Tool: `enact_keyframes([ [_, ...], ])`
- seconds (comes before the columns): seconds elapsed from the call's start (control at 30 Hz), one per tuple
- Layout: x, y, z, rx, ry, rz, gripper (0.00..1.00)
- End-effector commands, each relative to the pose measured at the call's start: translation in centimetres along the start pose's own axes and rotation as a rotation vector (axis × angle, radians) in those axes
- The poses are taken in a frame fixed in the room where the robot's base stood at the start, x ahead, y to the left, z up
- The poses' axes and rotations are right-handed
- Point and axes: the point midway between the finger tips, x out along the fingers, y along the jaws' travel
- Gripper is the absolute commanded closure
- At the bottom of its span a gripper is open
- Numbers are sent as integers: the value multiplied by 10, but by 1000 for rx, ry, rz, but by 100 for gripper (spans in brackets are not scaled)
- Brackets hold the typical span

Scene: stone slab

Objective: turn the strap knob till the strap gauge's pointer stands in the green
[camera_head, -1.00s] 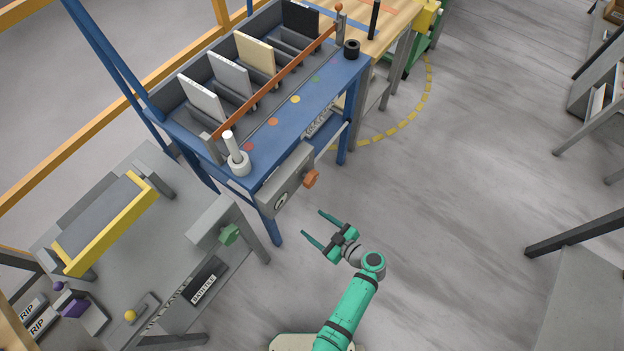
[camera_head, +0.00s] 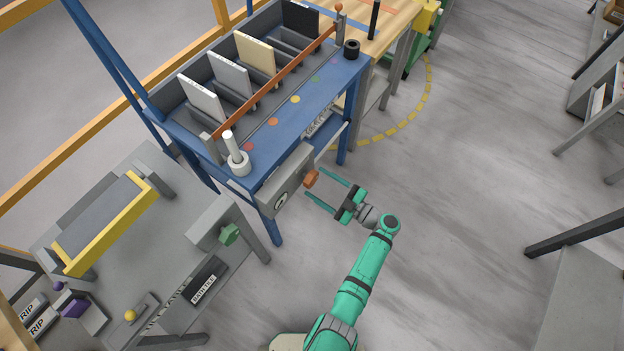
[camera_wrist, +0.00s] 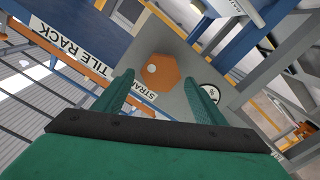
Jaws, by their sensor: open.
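The orange strap knob (camera_head: 310,178) sticks out from the grey box (camera_head: 283,186) on the front of the blue tile rack. In the wrist view the knob (camera_wrist: 166,68) is a faceted orange piece with a pale dot, straight ahead between my fingers. My gripper (camera_head: 314,182) is open, its green fingertips at either side of the knob in the picture; I cannot tell whether they touch it. The round white strap gauge (camera_head: 281,201) is on the same box. In the wrist view the gauge (camera_wrist: 212,91) is partly covered by my right finger; its pointer and green zone cannot be read.
The blue rack (camera_head: 259,178) holds upright tiles behind a brown strap (camera_head: 280,80). A grey bench (camera_head: 140,225) with a green knob (camera_head: 230,234) stands to the left. Open floor (camera_head: 470,190) lies to the right.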

Motion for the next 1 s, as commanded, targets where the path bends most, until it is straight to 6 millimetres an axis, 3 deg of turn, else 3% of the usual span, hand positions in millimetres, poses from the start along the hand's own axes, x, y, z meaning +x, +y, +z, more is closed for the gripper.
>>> enact_keyframes([
  [0.23,28,0,0,1,-1,-1,35],
  [0.6,34,0,0,1,-1,0,35],
  [0.63,34,0,0,1,-1,0,38],
  [0.8,34,-1,0,1,0,-2,76],
  [1.0,35,-2,0,6,0,-3,76],
])
